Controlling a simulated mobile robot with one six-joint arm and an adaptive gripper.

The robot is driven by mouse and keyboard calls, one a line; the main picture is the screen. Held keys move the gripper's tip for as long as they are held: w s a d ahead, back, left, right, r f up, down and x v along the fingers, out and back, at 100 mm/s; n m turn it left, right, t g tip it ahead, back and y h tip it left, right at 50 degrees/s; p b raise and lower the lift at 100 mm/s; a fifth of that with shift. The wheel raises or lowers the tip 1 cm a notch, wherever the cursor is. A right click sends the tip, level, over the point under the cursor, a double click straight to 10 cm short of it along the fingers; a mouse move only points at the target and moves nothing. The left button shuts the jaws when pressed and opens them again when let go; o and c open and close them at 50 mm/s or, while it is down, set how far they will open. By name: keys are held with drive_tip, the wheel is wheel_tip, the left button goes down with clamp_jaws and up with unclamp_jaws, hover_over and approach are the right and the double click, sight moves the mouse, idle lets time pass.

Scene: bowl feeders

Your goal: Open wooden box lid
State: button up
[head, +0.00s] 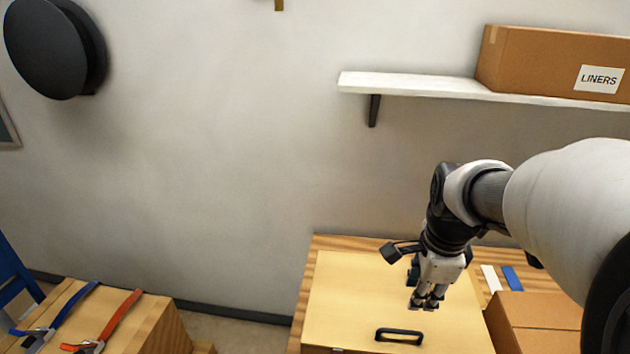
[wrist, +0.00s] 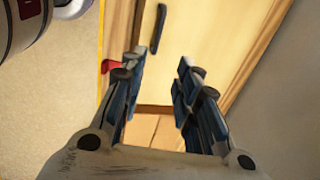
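The wooden box lid (head: 345,290) is a broad pale panel lying flat and looking shut in the head view; the pale panel (wrist: 205,40) also fills the upper middle of the wrist view. A black bar handle (head: 399,337) sits near its front edge, and it shows at the top of the wrist view (wrist: 158,28). My gripper (head: 427,305) points down above the lid, a little behind and right of the handle. In the wrist view its two blue-padded fingers (wrist: 157,72) are apart with nothing between them. The handle is beyond the fingertips, apparently untouched.
A cardboard box (head: 540,320) stands right of the lid, with white and blue strips (head: 511,278) behind it. A shelf (head: 420,86) holds a LINERS carton (head: 550,60) above. Blue- and red-strapped items (head: 105,318) lie on a wooden surface at left. A small red part (wrist: 108,66) shows by the left finger.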

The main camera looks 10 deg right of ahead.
sight(404, 332)
drive_tip(key=w+f+b, duration=0.1)
drive_tip(key=f, duration=0.4)
drive_tip(key=w+f+b, duration=0.1)
drive_tip(key=f, duration=0.5)
drive_tip(key=d+f+b, duration=0.1)
drive_tip(key=f+b, duration=0.1)
drive_tip(key=f, duration=0.4)
drive_tip(key=shift+w, duration=0.4)
drive_tip(key=shift+c, duration=0.5)
clamp_jaws()
